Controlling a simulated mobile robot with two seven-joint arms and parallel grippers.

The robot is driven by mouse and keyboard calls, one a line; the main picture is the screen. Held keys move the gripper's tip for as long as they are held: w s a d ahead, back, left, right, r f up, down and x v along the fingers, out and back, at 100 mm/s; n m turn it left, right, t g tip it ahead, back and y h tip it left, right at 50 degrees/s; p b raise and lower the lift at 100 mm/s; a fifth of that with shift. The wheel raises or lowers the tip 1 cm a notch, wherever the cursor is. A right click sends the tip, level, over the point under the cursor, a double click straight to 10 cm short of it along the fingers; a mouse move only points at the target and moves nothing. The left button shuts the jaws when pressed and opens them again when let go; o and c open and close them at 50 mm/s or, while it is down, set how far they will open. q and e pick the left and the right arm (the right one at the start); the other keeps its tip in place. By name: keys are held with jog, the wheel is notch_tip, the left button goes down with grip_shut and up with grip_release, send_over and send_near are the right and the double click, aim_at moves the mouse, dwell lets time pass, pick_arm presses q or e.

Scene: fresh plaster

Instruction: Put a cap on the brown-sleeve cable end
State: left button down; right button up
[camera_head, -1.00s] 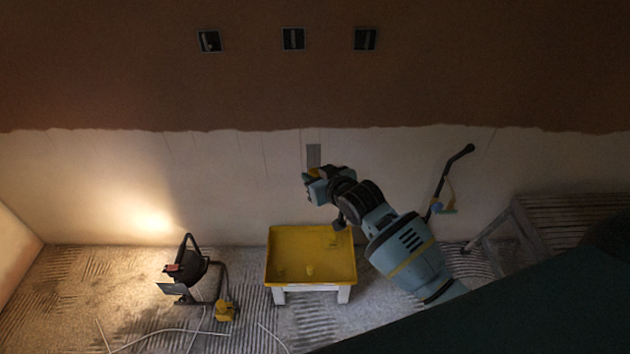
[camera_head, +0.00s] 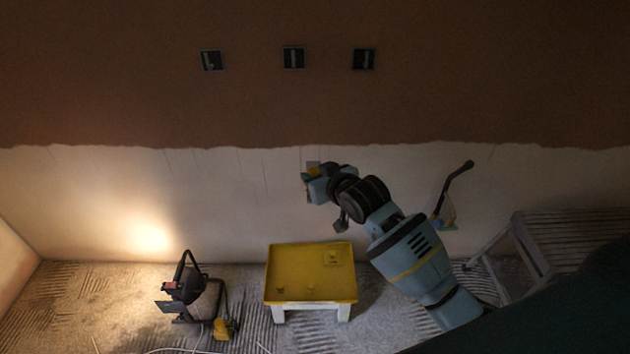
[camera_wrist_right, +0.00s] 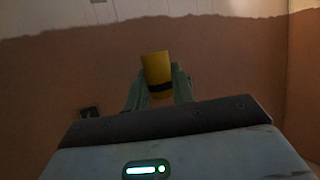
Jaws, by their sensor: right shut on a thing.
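My right gripper (camera_head: 311,181) is in front of the pale lower wall, below the middle wall box. In the right wrist view its fingers (camera_wrist_right: 158,90) are shut on a yellow cap-like piece (camera_wrist_right: 156,67) with a dark band across it. Three dark wall boxes sit in the brown plaster: left (camera_head: 211,60), middle (camera_head: 293,58) and right (camera_head: 364,59). Each holds a small pale piece, perhaps a cable end; sleeve colours are too small and dim to tell. One dark box (camera_wrist_right: 90,112) shows in the right wrist view. My left gripper is out of view.
A yellow tray (camera_head: 310,248) on white legs holds a few small yellow pieces. A work lamp (camera_head: 184,285) stands at left by a yellow object (camera_head: 226,325). A brush-like tool (camera_head: 452,195) leans on the wall; a slatted bench (camera_head: 560,225) stands right.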

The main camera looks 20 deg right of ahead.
notch_tip(320, 180, up, 28)
jog(key=shift+f, duration=0.25)
dwell(3.3)
dwell(0.5)
